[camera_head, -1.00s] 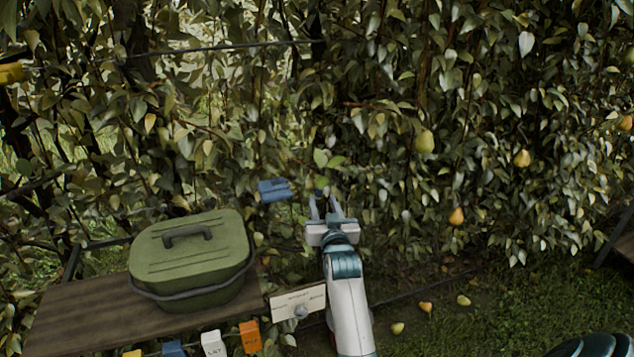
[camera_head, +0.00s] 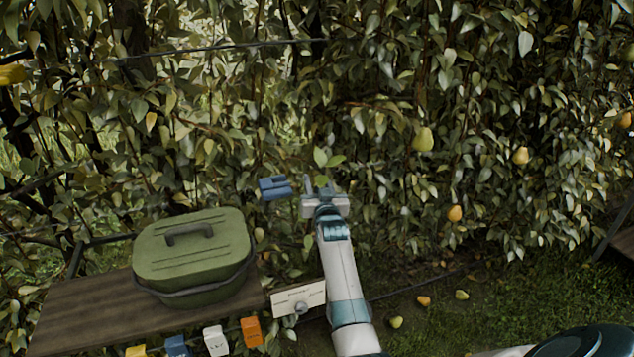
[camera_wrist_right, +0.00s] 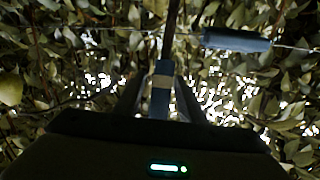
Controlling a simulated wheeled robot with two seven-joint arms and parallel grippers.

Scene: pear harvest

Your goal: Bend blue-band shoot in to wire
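The shoot (camera_wrist_right: 172,22) stands upright in the right wrist view, with a blue band (camera_wrist_right: 160,100) and a pale section above it. Its leafy tip (camera_head: 322,158) shows just beyond my right gripper (camera_head: 323,187) in the head view. In the right wrist view my right gripper (camera_wrist_right: 162,85) has a finger on each side of the shoot and looks open around it. A blue clip (camera_head: 274,188) lies just left of the gripper; it sits on the wire (camera_wrist_right: 292,47) in the right wrist view (camera_wrist_right: 238,41), right of the shoot. My left gripper is not in view.
A green lidded box (camera_head: 195,245) stands on a wooden shelf (camera_head: 75,315) at the left. A yellow clip (camera_head: 12,75) is at far left. Dense foliage surrounds the shoot; pears hang at right.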

